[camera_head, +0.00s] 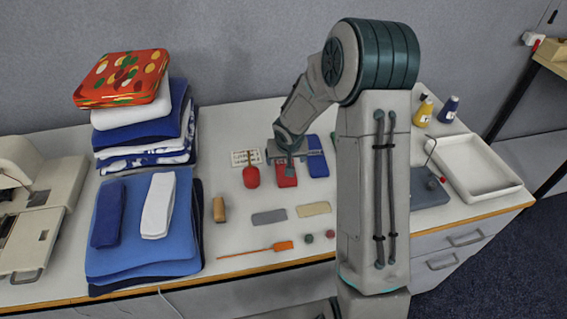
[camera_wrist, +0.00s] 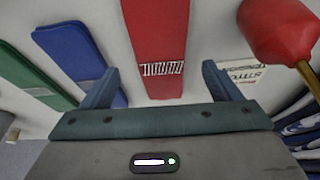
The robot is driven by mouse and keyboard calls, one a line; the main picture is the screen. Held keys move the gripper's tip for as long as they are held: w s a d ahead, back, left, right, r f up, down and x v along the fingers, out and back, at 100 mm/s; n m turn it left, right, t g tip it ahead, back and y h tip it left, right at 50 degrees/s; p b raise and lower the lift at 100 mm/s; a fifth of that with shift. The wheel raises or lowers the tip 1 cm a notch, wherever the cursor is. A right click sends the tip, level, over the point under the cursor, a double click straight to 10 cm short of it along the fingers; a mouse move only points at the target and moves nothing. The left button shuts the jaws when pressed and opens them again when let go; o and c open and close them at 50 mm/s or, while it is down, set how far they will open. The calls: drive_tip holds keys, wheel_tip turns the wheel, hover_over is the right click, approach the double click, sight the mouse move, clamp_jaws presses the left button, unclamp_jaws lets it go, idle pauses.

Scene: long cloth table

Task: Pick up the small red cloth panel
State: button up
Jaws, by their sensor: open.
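The small red cloth panel (camera_head: 286,180) lies on the table below my gripper (camera_head: 290,160). My gripper (camera_wrist: 160,75) is open, with one finger on each side of the panel and visible gaps on both sides. The fingers do not hold it. I cannot tell the exact height of the fingertips above the table. In the head view my gripper hides the panel's far end.
A blue panel (camera_head: 317,163) lies just right of the red one. A red bulb-shaped tool (camera_head: 251,177) lies close on the left, and a printed card (camera_head: 243,157) lies behind it. Folded cloth stacks (camera_head: 140,265) stand left, a white tray (camera_head: 470,168) right.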

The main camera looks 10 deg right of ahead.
sight(285, 164)
drive_tip(key=shift+x, duration=1.55)
drive_tip(key=c, duration=1.1)
